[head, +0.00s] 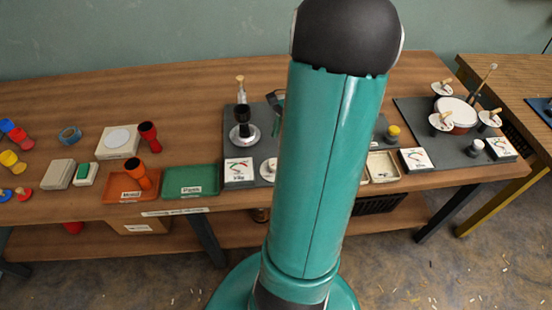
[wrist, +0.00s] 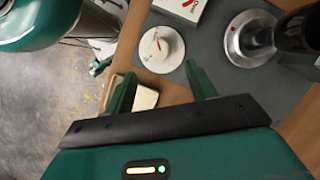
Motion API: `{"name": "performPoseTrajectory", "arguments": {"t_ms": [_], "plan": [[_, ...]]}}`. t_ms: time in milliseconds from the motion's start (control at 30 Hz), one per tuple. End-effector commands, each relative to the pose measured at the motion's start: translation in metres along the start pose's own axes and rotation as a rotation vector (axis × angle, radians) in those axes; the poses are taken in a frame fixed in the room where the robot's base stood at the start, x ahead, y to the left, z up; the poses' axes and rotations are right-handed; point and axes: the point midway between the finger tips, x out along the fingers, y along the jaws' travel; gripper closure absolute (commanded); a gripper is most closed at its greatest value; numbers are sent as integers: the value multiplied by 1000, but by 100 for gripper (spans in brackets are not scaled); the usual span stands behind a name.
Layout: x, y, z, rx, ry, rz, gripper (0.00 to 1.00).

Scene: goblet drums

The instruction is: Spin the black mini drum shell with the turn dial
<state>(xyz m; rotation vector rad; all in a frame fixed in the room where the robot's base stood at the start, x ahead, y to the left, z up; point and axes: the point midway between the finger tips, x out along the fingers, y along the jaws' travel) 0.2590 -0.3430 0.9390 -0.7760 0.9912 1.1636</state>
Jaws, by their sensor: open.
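The black mini drum shell (head: 243,113) stands upright on a round silver turntable (head: 245,139) on a dark grey board. In the wrist view the shell (wrist: 301,36) is cut off at the upper right, on the silver turntable (wrist: 238,42) with a red dot. In the head view the dial (head: 267,170) is partly hidden behind my arm. My gripper (wrist: 159,72) is open and empty, its green fingers apart and short of the dial in the picture.
A white card with a gauge picture (head: 239,170) sits left of the dial. A green tray (head: 190,181) and an orange tray (head: 131,190) lie further left. A pale block (wrist: 145,97) shows between my fingers near the table edge. My arm hides the table's middle.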

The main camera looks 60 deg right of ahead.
Motion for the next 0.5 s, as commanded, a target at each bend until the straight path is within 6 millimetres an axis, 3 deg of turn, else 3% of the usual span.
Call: {"name": "performPoseTrajectory", "arguments": {"t_ms": [300,500], "plan": [[63,1,1,-1,-4,2,44],[83,0,0,-1,0,1,44]]}}
